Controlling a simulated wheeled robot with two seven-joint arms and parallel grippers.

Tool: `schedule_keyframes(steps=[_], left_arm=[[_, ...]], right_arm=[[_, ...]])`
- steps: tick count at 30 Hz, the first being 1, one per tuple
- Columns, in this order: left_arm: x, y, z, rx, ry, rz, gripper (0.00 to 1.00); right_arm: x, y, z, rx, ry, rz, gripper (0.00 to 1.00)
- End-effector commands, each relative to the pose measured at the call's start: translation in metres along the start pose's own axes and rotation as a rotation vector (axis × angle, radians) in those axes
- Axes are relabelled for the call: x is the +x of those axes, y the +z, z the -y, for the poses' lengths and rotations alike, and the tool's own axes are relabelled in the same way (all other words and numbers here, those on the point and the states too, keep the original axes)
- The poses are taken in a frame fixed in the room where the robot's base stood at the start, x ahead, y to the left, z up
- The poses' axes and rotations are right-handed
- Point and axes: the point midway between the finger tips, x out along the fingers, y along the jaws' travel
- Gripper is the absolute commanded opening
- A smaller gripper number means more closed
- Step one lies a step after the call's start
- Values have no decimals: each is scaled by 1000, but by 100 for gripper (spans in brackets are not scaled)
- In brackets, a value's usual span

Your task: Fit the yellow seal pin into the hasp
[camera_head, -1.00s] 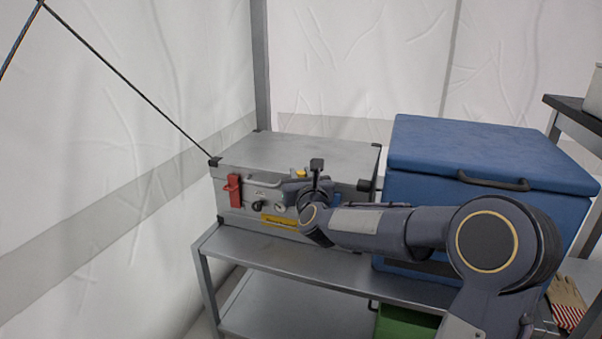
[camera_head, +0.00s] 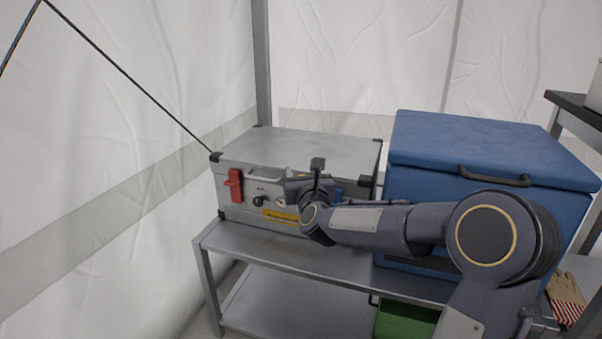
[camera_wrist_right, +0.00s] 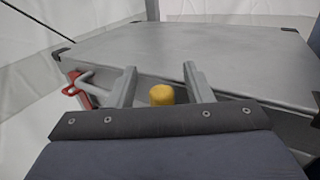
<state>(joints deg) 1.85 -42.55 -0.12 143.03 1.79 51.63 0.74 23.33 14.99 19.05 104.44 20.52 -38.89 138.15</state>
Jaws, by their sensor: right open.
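The yellow seal pin shows as a rounded yellow head (camera_wrist_right: 161,95) in the right wrist view, low between the fingers of my right gripper (camera_wrist_right: 160,72). The fingers are apart, with space on both sides of the yellow head. In the head view my right gripper (camera_head: 296,187) is at the front of a grey metal case (camera_head: 300,150), and the pin is hidden there. A red latch-like part (camera_head: 234,186) is on the case's front left; it also shows in the wrist view (camera_wrist_right: 82,90). I cannot tell whether it is the hasp. My left gripper is not in view.
The case stands on a grey metal shelf (camera_head: 235,240). A blue cooler box (camera_head: 490,150) stands close on its right. A green bin (camera_head: 405,322) is below. A striped glove (camera_head: 567,300) lies at the far right. A tent wall borders the left.

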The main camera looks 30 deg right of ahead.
Motion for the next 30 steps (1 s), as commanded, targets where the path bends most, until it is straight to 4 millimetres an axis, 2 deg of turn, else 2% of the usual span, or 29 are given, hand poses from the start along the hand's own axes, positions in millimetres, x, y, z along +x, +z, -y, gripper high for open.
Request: schedule_keyframes(steps=[1, 9, 15, 30], left_arm=[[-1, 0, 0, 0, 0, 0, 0], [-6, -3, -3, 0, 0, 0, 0], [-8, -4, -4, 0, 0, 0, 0], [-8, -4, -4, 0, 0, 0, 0]], right_arm=[[-6, -7, 2, 2, -2, -17, 48], [-51, -3, 0, 0, 1, -11, 48], [-73, -1, -1, 0, 3, -4, 48], [-76, 0, -2, 0, 3, -1, 48]])
